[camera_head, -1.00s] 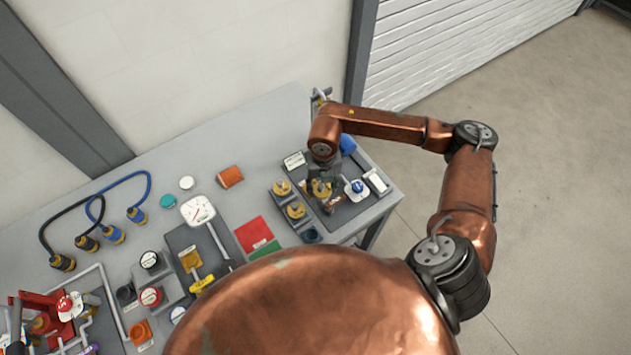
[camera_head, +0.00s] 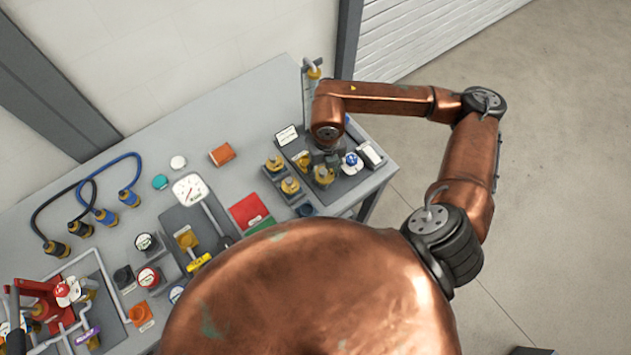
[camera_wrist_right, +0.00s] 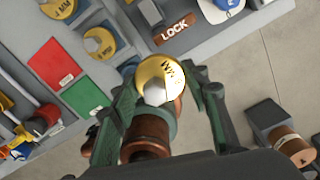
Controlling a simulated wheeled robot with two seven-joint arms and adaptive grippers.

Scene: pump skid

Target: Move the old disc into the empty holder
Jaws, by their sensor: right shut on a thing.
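My right gripper (camera_wrist_right: 160,95) is shut on a yellow disc (camera_wrist_right: 160,78) with dark lettering that I cannot fully read; its fingers lie on either side of it. In the head view the right gripper (camera_head: 326,158) is over the right end of the bench, and the yellow disc (camera_head: 323,176) shows just below it. Two other yellow discs, one farther (camera_head: 275,163) and one nearer (camera_head: 290,186), sit on grey holders to the left. I cannot tell for sure which holder is empty. My left gripper is not in view.
A brown LOCK tag (camera_wrist_right: 175,27), a blue-topped knob (camera_head: 351,160) and a white block (camera_head: 370,154) are close to the gripper. Red (camera_head: 249,210) and green (camera_head: 260,224) mats lie left. The bench's right edge is near.

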